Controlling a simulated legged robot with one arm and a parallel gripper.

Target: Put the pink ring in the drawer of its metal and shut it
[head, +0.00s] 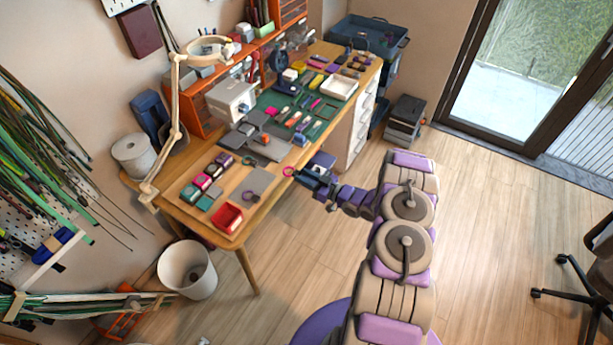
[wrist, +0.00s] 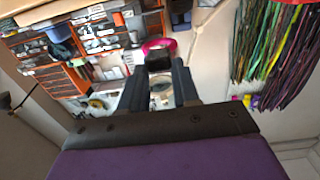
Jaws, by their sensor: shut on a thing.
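The pink ring (head: 288,171) is at the tip of my gripper (head: 297,173), just off the desk's front edge in the head view. In the wrist view the pink ring (wrist: 157,46) shows at the fingertips of my gripper (wrist: 159,62), which is shut on it. The orange shelf unit with small drawers (wrist: 75,80) stands beyond it to the left. In the head view an orange drawer cabinet (head: 292,12) is at the back of the desk. I cannot tell which drawer belongs to the ring's metal, and no labels are readable.
The wooden desk (head: 222,240) is crowded with small blocks, tools, a red tray (head: 228,217) and a white tray (head: 339,87). A lamp (head: 178,100) stands at its left. White drawers (head: 362,120) are under its right end.

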